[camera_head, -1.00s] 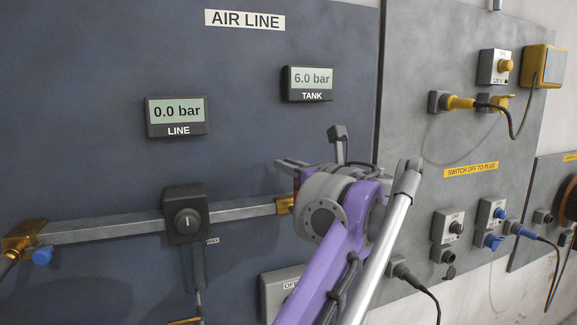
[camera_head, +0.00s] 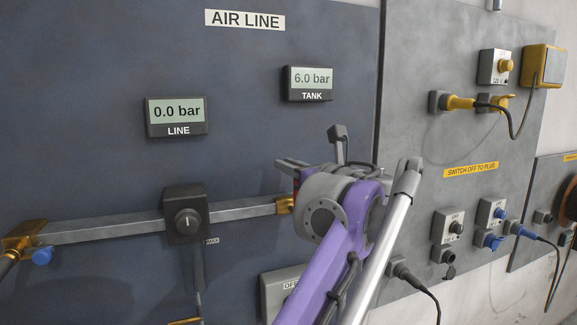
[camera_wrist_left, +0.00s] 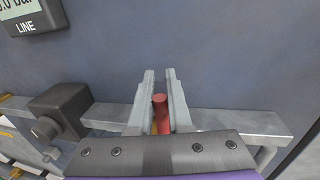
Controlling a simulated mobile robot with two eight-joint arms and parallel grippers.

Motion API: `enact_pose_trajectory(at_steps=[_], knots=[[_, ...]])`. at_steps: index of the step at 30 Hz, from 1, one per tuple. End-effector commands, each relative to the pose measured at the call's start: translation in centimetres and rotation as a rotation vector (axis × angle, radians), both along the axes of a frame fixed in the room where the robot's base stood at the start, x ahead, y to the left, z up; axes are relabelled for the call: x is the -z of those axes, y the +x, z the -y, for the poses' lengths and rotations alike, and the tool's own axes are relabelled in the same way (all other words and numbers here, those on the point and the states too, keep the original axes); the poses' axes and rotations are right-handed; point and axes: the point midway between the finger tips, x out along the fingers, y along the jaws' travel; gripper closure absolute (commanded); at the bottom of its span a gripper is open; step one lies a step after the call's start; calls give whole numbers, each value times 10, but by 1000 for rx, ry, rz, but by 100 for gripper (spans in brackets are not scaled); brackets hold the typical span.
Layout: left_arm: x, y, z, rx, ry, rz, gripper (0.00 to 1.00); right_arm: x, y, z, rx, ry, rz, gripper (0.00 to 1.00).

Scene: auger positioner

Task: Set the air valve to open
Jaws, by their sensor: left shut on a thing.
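The air valve's red handle (camera_wrist_left: 160,108) shows between the fingers of my left gripper (camera_wrist_left: 160,84) in the left wrist view. The gripper is shut on it. In the head view my left gripper (camera_head: 284,165) is in front of the panel, at the right end of the grey pipe (camera_head: 110,229). The brass valve body (camera_head: 285,204) shows just below it, mostly hidden behind my wrist. The line display (camera_head: 177,115) reads 0.0 bar. The tank display (camera_head: 308,82) reads 6.0 bar. My right gripper is in neither view.
A black regulator knob (camera_head: 187,220) sits on the pipe left of my gripper. A brass fitting with a blue knob (camera_head: 42,256) is at the far left. A grey panel (camera_head: 450,190) with plugs, switches and hanging cables is at the right. The wall above the pipe is mostly clear.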

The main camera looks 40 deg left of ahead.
Motion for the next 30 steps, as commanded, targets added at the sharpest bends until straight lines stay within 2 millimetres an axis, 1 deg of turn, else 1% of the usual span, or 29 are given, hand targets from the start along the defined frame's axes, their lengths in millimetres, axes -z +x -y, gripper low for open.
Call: enact_pose_trajectory(at_steps=[8, 14, 22, 30], knots=[[0, 0, 0, 0, -2, 2, 100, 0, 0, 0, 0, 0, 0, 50], [-1, -4, -2, 0, -19, 38, 100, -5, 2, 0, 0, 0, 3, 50], [1, -18, -9, -2, -95, 185, 100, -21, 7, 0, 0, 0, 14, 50], [8, -34, -17, -1, -187, 363, 100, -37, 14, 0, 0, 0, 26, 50]])
